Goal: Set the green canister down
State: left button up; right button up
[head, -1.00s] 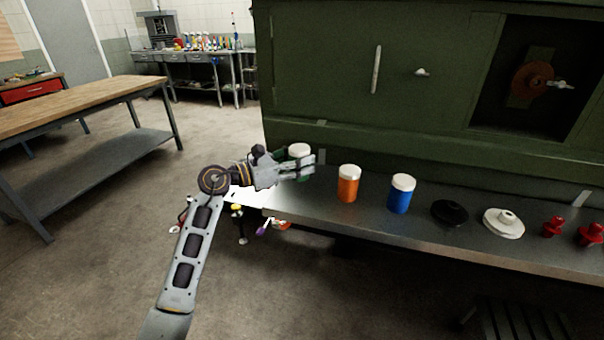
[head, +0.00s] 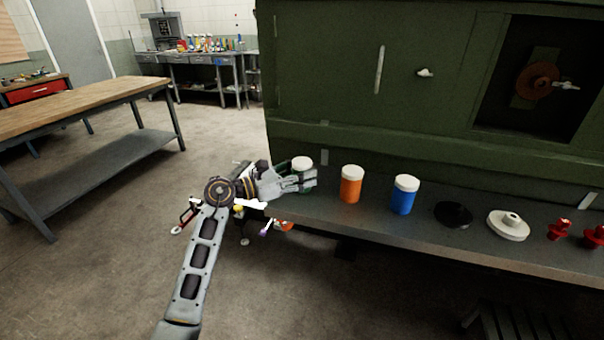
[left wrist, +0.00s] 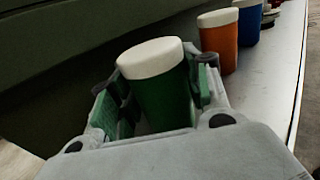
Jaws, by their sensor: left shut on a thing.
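The green canister with a white lid (head: 301,163) is at the left end of the metal bench, mostly hidden by my left gripper in the head view. My left gripper (head: 305,180) is shut around its body. In the left wrist view the green canister (left wrist: 163,98) stands between the two fingers of the left gripper (left wrist: 160,108), lid up and slightly tilted in the picture. Its base is hidden, so I cannot tell whether it touches the bench. My right gripper is not in view.
An orange canister (head: 351,184) and a blue canister (head: 404,195) stand to the right on the bench (head: 330,214). Beyond them are a black disc (head: 454,214), a white flanged part (head: 508,225) and red parts (head: 558,230). A green panelled wall (head: 340,90) rises behind.

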pick_arm(q)
jog(key=shift+f, duration=0.1)
dwell(0.3)
jog(key=o, duration=1.1)
jog(key=shift+c, duration=0.2)
jog(key=v, duration=1.2)
jog(key=shift+w, duration=0.1)
